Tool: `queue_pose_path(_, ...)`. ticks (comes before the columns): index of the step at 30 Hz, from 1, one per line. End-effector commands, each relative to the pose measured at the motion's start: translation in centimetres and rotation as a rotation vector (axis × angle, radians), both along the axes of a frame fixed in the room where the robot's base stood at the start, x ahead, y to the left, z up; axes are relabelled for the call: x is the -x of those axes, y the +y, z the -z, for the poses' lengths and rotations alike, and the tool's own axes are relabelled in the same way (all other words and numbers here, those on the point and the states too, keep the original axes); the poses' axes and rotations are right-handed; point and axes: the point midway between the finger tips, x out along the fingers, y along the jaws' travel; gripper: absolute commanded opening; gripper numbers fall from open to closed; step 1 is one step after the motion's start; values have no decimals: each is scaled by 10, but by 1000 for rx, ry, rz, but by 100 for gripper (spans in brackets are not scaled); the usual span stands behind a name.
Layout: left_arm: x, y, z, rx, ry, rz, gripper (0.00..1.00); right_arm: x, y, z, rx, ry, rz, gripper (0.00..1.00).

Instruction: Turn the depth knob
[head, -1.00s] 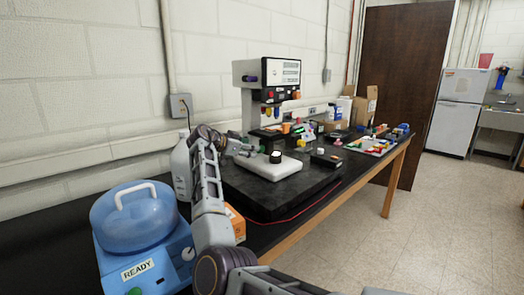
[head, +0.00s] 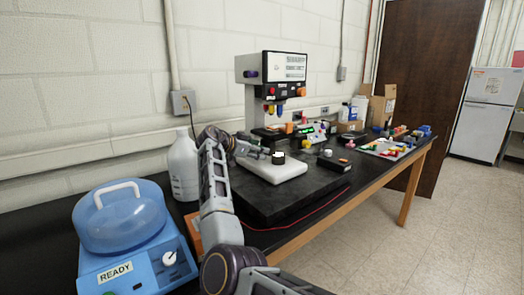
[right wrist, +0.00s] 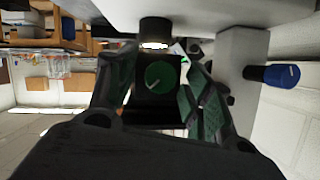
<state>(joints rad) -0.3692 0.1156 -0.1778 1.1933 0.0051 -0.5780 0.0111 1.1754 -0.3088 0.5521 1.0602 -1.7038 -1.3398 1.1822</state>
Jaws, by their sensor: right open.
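A white-headed bench machine (head: 271,72) stands on the black bench, with a blue knob on its left side and coloured controls on its dark front. In the right wrist view, my open fingers (right wrist: 158,95) flank a green round knob (right wrist: 158,76) with a white pointer line, on a dark block. Contact cannot be told. A blue knob (right wrist: 272,76) sticks out at right. No label names the depth knob legibly. My left gripper is out of view.
A blue domed device marked READY (head: 125,225) stands at the left front, with a white jug (head: 184,165) behind it. A small black box (head: 335,163) and a tray of coloured parts (head: 390,148) lie to the right. The wall runs behind the bench.

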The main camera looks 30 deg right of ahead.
Motion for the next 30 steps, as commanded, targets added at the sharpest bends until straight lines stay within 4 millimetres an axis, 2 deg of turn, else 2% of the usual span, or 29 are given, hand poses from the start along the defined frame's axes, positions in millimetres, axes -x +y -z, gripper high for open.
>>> queue_pose_path(12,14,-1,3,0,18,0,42,-1,2,1,0,0,0,51)
queue_pose_path(23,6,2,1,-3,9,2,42,-1,2,1,0,0,0,6)
queue_pose_path(30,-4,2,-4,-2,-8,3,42,-1,2,0,2,6,0,6)
